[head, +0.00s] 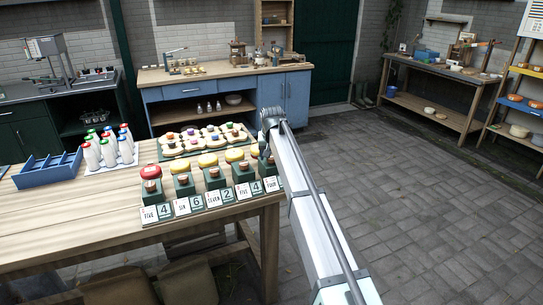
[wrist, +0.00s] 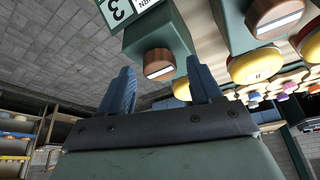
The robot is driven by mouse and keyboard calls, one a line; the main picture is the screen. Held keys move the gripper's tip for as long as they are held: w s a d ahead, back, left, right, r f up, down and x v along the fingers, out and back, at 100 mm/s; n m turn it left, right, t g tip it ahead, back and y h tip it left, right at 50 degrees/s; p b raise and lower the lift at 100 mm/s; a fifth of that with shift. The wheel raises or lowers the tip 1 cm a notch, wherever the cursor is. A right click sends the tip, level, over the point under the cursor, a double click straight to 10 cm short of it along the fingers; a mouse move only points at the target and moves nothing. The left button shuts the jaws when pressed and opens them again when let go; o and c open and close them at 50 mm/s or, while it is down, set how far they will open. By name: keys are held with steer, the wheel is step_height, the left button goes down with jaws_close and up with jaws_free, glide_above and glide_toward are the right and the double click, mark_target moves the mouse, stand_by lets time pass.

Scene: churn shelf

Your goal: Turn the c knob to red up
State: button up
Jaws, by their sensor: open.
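A row of several green blocks with brown round knobs stands along the front right of the wooden table (head: 100,218). They include knobs at the left end (head: 150,186) and in the middle (head: 213,172). White cards with numbers and small words stand before them; I cannot read which knob is c. My gripper (head: 267,130) is at the row's right end, partly hiding the last block. In the wrist view, its open fingers (wrist: 162,86) stand either side of one brown knob (wrist: 158,64) with a pale bar on its face. The knob appears beyond the fingertips, apart from them.
A red round piece (head: 151,172) and several yellow ones (head: 207,160) stand behind the blocks. Further back are a tray of coloured pieces (head: 204,140), white bottles with coloured tops (head: 108,152) and a blue crate (head: 48,172). A neighbouring knob (wrist: 275,14) is close by on the right in the wrist view.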

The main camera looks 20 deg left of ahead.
steer(key=shift+w+f, duration=0.1)
steer(key=shift+f, duration=0.1)
steer(key=shift+c, duration=0.3)
steer(key=c, duration=1)
